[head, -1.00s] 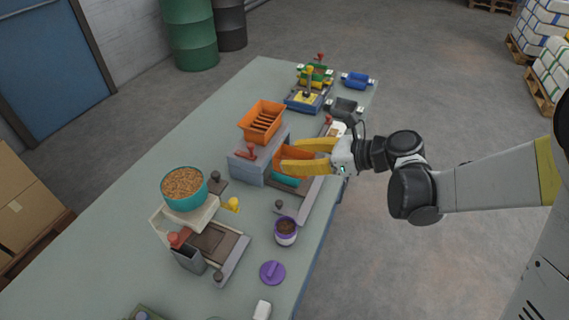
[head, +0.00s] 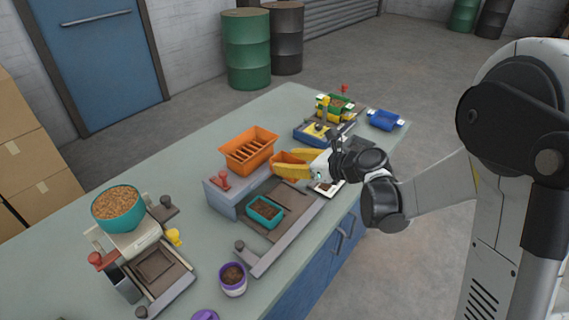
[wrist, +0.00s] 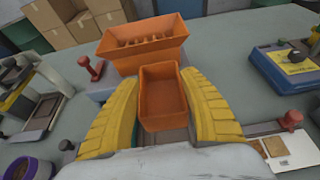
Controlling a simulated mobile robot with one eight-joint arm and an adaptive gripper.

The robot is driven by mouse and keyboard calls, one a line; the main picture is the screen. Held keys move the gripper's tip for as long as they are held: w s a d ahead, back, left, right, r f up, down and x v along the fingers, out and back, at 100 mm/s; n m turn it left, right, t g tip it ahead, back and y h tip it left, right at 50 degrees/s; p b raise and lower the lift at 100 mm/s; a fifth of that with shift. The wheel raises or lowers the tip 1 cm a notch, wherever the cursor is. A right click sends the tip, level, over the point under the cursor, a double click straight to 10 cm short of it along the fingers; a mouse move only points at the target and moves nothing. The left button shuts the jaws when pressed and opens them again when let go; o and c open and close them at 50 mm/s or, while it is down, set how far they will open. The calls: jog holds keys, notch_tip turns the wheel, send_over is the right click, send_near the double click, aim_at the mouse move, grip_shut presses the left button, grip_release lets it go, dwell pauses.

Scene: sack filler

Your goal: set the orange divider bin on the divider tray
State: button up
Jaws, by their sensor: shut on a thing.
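My gripper (head: 297,163) has two yellow fingers shut on a small, empty orange bin (wrist: 162,92), which also shows in the head view (head: 287,165). The bin is raised above the grey tray (head: 290,228), towards its far end. A teal bin (head: 264,211) with dark contents sits on that tray, apart from the held bin. A larger orange ribbed hopper (head: 250,150) stands on the grey housing just beyond the held bin; it also shows in the wrist view (wrist: 143,45). I cannot tell which grey part is the divider tray.
A red knob (head: 222,181) stands on the housing. A white scale-like plate (head: 326,187) lies near the table edge. A blue-and-yellow station (head: 320,132) and a blue bin (head: 384,120) are at the far end. A purple cup (head: 233,279) stands nearer. The table's left back side is clear.

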jog(key=shift+f+b, duration=3.05)
jog(key=shift+f, duration=1.1)
jog(key=shift+f+b, duration=0.4)
jog(key=shift+f, duration=0.25)
jog(key=o, duration=1.6)
jog(key=shift+r, duration=0.1)
jog(key=shift+r+p, duration=2.85)
jog(key=shift+r, duration=1.1)
